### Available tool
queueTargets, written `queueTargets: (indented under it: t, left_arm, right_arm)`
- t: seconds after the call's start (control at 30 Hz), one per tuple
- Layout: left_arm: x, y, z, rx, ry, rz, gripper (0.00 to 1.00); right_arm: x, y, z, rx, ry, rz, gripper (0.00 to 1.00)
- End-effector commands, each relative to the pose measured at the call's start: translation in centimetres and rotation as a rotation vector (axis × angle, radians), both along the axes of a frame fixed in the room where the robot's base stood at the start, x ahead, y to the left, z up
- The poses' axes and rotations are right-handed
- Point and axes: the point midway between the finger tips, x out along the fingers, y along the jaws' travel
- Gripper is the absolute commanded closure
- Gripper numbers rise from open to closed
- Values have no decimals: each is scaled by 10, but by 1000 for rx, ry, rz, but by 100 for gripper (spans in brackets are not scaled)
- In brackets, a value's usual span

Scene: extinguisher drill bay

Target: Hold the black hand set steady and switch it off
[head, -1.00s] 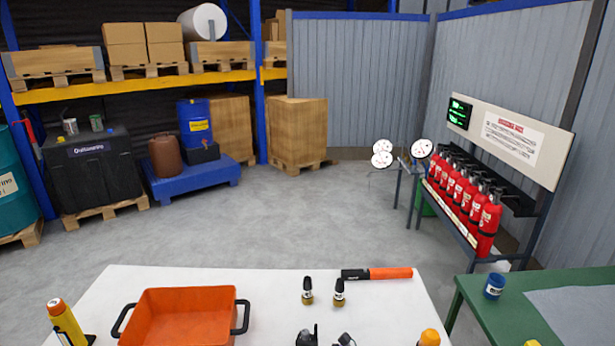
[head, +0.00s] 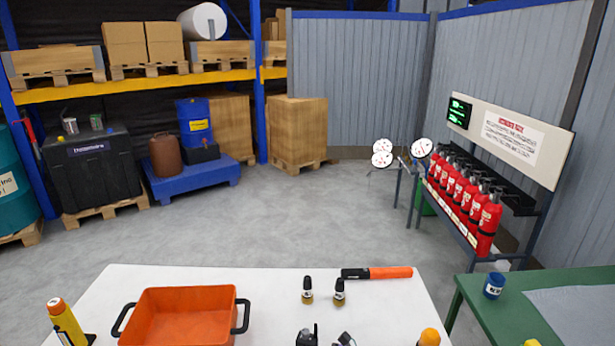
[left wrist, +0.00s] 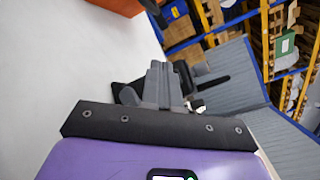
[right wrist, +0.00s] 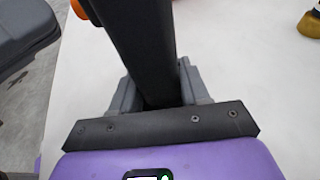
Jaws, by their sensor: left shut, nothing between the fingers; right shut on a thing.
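The black hand set (right wrist: 140,40) is a long dark body in the right wrist view. My right gripper (right wrist: 158,88) is shut on it, with a grey finger on each side. In the left wrist view my left gripper (left wrist: 164,75) is shut and empty. A black thing, probably the hand set (left wrist: 213,82), shows behind its fingertips; they overlap it in the picture, and I cannot tell whether they touch. The switch cannot be made out. In the head view only dark tops, one with a stub, show at the bottom edge; I cannot tell which parts they are.
On the white table (head: 270,278) stand an orange tray (head: 185,318), a yellow-orange cylinder (head: 64,322), two small black-and-brass pieces (head: 307,291) and an orange-and-black baton (head: 385,273). An orange-topped thing (head: 429,338) is at the front right. A green table (head: 470,300) adjoins on the right.

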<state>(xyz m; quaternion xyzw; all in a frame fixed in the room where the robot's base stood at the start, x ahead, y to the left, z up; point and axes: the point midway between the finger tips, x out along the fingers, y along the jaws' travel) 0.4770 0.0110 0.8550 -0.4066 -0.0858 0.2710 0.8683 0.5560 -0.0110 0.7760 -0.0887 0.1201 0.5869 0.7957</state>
Motion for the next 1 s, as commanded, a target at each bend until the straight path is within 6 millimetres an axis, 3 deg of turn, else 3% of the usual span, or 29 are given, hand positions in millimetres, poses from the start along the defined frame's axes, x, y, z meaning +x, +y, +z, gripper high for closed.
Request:
queueTargets:
  t: [0.5,0.83,0.87,1.0]
  left_arm:
    - [-49,11,0,0,1,-1,100]
    - [-55,12,0,0,-1,-1,100]
    - [-55,12,0,0,-1,-1,100]
    - [-55,12,0,0,-1,-1,100]
  right_arm:
    - [0,0,-1,-1,1,-1,82]
    - [0,0,-1,-1,1,-1,82]
    - [0,0,-1,-1,0,-1,53]
    - [0,0,0,-1,0,0,32]
